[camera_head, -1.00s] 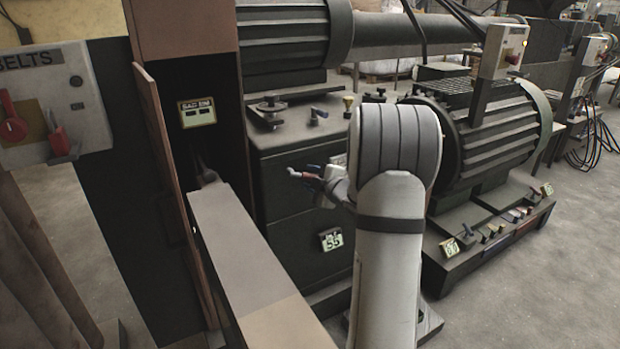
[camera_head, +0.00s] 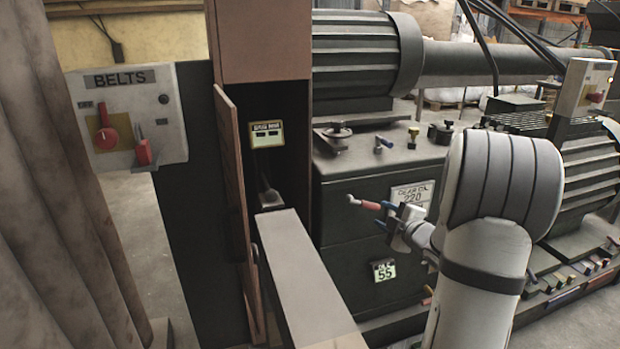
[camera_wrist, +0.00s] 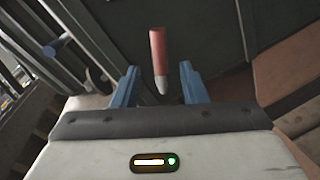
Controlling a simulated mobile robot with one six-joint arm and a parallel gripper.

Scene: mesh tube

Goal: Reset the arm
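My arm stands at the right of the head view, its pale upper part facing me. My gripper (camera_head: 383,215) is in front of the dark green cabinet (camera_head: 350,230), pointing left. In the wrist view its two blue fingers (camera_wrist: 159,72) are spread apart. A red cylinder with a pale tip (camera_wrist: 158,52) shows between them, with gaps on both sides. In the head view this red piece (camera_head: 370,205) sticks out left of the fingers.
A BELTS panel (camera_head: 125,118) with red switches hangs at left. An open brown door (camera_head: 236,190) and a long grey beam (camera_head: 295,275) lie left of the cabinet. Large ribbed motors (camera_head: 367,55) stand behind and right. Bare floor shows at the lower left.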

